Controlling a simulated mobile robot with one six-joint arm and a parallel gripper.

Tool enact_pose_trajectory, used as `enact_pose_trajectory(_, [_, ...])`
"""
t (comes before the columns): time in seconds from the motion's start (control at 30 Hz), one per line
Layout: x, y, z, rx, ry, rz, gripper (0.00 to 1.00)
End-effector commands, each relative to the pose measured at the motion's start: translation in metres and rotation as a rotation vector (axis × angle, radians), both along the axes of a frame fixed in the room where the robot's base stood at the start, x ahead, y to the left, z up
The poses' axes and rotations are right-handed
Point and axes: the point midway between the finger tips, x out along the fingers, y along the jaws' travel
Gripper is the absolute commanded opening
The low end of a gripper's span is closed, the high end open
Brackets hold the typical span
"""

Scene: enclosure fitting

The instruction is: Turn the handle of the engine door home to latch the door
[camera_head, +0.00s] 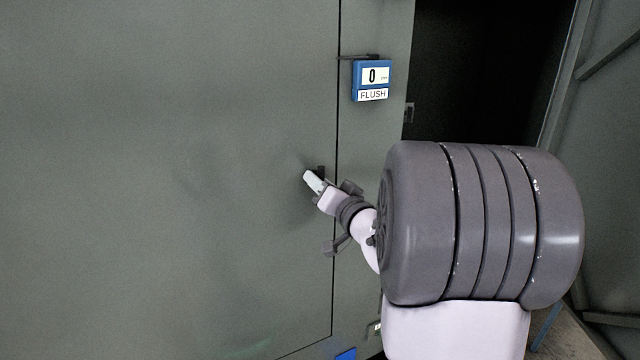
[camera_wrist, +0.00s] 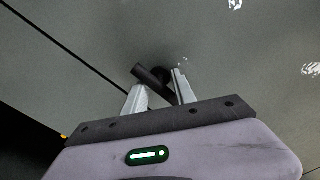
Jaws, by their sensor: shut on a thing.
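The engine door (camera_head: 170,180) is the large grey panel left of a thin dark seam. Its gauge (camera_head: 372,80) beside the seam reads 0 and FLUSH. The small black handle (camera_head: 320,171) is near the door's right edge, partly hidden by my gripper (camera_head: 313,182). In the wrist view the handle (camera_wrist: 150,75) is a dark bar on a round hub, slanting roughly parallel to the seam. The two pale fingers of my gripper (camera_wrist: 160,86) stand on either side of the bar and are shut on it.
A dark opening (camera_head: 485,75) lies right of the gauge's panel, with a grey frame (camera_head: 570,80) beyond it. A small bracket (camera_head: 408,112) sits on the opening's edge. A blue item (camera_head: 346,353) shows at the bottom. The door face left of the handle is clear.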

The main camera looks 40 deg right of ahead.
Motion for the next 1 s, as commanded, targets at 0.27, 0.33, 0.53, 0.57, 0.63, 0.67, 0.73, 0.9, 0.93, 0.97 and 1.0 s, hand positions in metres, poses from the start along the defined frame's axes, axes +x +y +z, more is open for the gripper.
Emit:
enact_pose_trajectory(0.27, [0.0, 0.0, 0.0, 0.001, 0.001, 0.0, 0.39])
enact_pose_trajectory(0.33, [0.0, 0.0, 0.0, 0.001, 0.0, -0.001, 0.39])
enact_pose_trajectory(0.53, [-0.024, 0.005, 0.001, 0.001, 0.001, -0.003, 0.39])
enact_pose_trajectory(0.57, [-0.031, 0.006, 0.001, 0.002, 0.0, -0.004, 0.39])
enact_pose_trajectory(0.63, [-0.049, 0.01, 0.001, 0.0, 0.001, -0.005, 0.39])
enact_pose_trajectory(0.67, [-0.057, 0.012, 0.001, 0.0, 0.001, -0.004, 0.39])
enact_pose_trajectory(0.73, [-0.078, 0.017, 0.001, 0.001, 0.001, -0.006, 0.39])
enact_pose_trajectory(0.9, [-0.13, 0.029, 0.002, 0.001, 0.0, -0.007, 0.39])
enact_pose_trajectory(0.93, [-0.138, 0.031, 0.002, 0.001, 0.001, -0.007, 0.39])
enact_pose_trajectory(0.97, [-0.145, 0.034, 0.002, 0.001, 0.001, -0.007, 0.39])
enact_pose_trajectory(1.0, [-0.151, 0.035, -0.005, -0.005, -0.003, -0.004, 0.39])
